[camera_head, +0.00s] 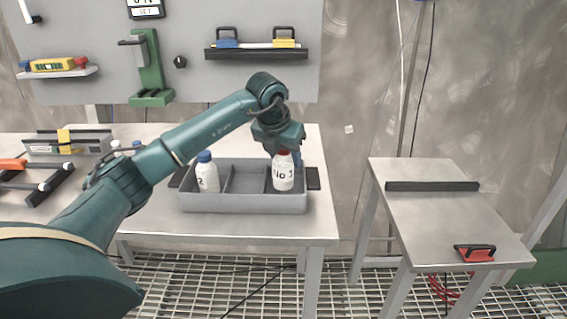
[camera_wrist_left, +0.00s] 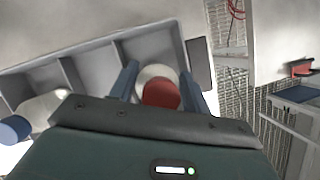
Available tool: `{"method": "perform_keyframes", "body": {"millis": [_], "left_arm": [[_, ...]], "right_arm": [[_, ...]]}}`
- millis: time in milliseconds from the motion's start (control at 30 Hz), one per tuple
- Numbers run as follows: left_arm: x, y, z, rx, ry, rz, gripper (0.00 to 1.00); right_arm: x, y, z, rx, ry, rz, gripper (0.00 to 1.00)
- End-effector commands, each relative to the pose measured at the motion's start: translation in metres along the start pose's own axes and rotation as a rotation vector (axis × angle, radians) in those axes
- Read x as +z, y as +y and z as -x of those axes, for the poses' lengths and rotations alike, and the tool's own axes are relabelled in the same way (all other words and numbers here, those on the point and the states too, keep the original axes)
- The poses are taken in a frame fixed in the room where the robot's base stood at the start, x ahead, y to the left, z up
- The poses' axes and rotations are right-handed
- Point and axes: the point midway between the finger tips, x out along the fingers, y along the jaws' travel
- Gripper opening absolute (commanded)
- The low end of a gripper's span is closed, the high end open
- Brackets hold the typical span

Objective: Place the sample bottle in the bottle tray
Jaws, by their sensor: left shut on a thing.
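A white sample bottle with a red cap (camera_head: 283,174) stands upright in or just above the right compartment of the grey bottle tray (camera_head: 243,204). My left gripper (camera_head: 284,150) is above it, shut on its upper part. In the left wrist view the two fingers (camera_wrist_left: 160,90) lie on either side of the red-capped bottle (camera_wrist_left: 160,92), inside the tray's end compartment (camera_wrist_left: 105,62). I cannot tell whether its base touches the tray floor. A white bottle with a blue cap (camera_head: 207,175) stands in the tray's left compartment. The middle compartment looks empty. My right gripper is not in view.
The tray is on a steel table (camera_head: 270,228). Another white bottle with a blue cap (camera_head: 137,145) is partly hidden behind my left arm. Racks (camera_head: 40,185) fill the table's left. A lower side table (camera_head: 440,215) at right holds a red-handled item (camera_head: 475,253).

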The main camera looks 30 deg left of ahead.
Motion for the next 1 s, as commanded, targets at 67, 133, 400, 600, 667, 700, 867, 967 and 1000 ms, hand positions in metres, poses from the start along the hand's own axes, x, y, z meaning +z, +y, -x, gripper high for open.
{"method": "perform_keyframes", "body": {"millis": [67,133,400,600,667,700,867,967,1000], "left_arm": [[-0.006,0.0,-0.012,0.0,0.003,0.0,0.19],[-0.008,0.0,-0.018,-0.001,0.0,0.0,0.19],[-0.008,0.0,-0.019,0.0,-0.001,0.0,0.19],[-0.009,0.0,-0.022,0.0,0.001,0.0,0.55],[-0.009,0.0,-0.022,0.0,0.001,0.0,0.6],[-0.009,0.0,-0.022,0.0,0.001,0.0,0.64],[-0.009,0.0,-0.022,0.0,0.0,0.0,0.69],[-0.009,0.0,-0.021,0.0,0.0,0.0,0.69],[-0.009,0.0,-0.021,0.0,0.0,0.0,0.69]], "right_arm": [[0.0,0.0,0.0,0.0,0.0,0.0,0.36],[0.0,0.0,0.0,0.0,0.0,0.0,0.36],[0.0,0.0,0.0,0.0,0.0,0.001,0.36],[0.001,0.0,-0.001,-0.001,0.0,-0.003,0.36],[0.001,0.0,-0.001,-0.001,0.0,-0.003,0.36],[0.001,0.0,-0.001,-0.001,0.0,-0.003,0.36],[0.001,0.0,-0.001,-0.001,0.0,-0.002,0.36],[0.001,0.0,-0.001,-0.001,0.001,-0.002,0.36],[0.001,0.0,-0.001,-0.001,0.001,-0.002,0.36]]}}
